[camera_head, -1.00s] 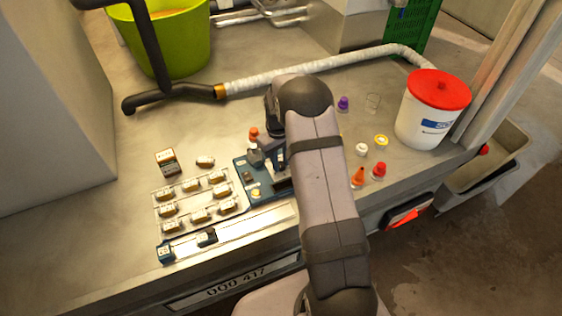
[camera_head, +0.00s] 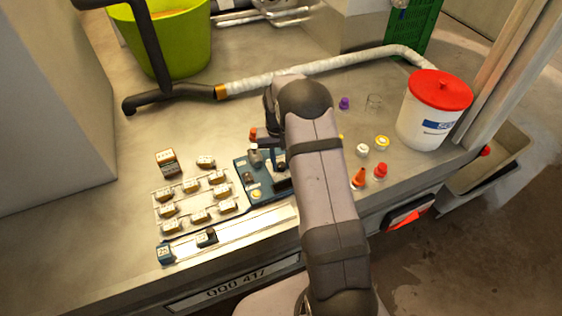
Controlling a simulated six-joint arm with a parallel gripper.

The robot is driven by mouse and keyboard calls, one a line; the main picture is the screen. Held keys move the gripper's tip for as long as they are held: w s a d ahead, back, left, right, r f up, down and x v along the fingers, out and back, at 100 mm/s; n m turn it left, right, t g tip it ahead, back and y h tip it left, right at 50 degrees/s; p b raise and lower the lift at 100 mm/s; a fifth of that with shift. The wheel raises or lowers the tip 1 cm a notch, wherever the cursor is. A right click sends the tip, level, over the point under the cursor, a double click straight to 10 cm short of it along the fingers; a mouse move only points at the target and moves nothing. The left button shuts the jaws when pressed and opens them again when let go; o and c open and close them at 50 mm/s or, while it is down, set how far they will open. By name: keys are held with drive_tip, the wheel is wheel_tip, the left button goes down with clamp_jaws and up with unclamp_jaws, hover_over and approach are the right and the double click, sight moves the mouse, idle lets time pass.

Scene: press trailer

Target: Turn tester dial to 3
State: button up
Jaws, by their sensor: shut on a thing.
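The tester (camera_head: 262,190) is a small blue unit on the grey bench, left of my arm.
A tray (camera_head: 156,210) of several small brown-and-white blocks lies left of the tester, with a slide rail (camera_head: 240,231) in front. Small bottles, an orange cone (camera_head: 359,180) and a red-lidded white bucket (camera_head: 432,115) stand right of my arm. A taped hose (camera_head: 300,70) crosses behind.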

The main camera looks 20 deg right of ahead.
sight(280, 165)
drive_tip(key=shift+r, duration=0.1)
drive_tip(key=o, duration=1)
drive_tip(key=shift+o, duration=0.2)
drive_tip(key=shift+w+a+r+b, duration=0.1)
drive_tip(key=shift+r+b, duration=0.25)
drive_tip(key=shift+r, duration=1.5)
drive_tip(key=shift+a+r+b, duration=0.1)
drive_tip(key=shift+r+b, duration=0.2)
drive_tip(key=shift+r, duration=1.5)
